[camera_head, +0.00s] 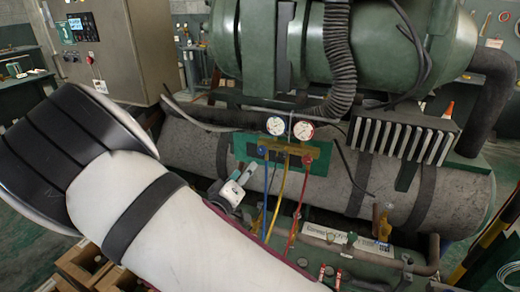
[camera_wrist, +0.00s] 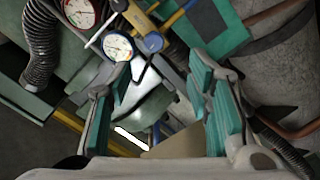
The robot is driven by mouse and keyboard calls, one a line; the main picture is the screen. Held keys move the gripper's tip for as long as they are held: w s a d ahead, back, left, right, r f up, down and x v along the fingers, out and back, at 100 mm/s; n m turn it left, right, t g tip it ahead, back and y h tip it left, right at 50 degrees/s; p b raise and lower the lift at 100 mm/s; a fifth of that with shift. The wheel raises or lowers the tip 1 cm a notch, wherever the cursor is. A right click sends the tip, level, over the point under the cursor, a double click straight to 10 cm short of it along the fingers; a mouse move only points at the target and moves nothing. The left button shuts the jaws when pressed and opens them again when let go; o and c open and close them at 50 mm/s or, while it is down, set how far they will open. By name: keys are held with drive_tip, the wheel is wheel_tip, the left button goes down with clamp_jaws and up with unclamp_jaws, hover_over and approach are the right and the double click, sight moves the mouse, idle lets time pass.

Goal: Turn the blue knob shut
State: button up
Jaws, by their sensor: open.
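The blue knob (camera_wrist: 153,42) is a small round disc on the brass gauge manifold (camera_head: 286,146). In the wrist view it sits just beyond my fingertips, roughly between them and slightly left of centre. My gripper (camera_wrist: 160,65) is open, with teal pads on both sides and nothing seen held between them. Whether a fingertip touches the knob cannot be told.
Two gauges (camera_head: 289,128) stand above the manifold. A blue hose (camera_head: 266,195), a yellow hose (camera_head: 276,200) and a red hose (camera_head: 297,215) hang below it. A black corrugated hose (camera_head: 338,60) runs down behind. A large grey tank (camera_head: 420,195) lies behind and right.

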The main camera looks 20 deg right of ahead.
sight(260, 151)
drive_tip(key=shift+t, duration=0.3)
drive_tip(key=x, duration=1.3)
drive_tip(key=shift+d+r, duration=0.2)
drive_tip(key=shift+d, duration=0.1)
drive_tip(key=shift+c, duration=0.2)
clamp_jaws()
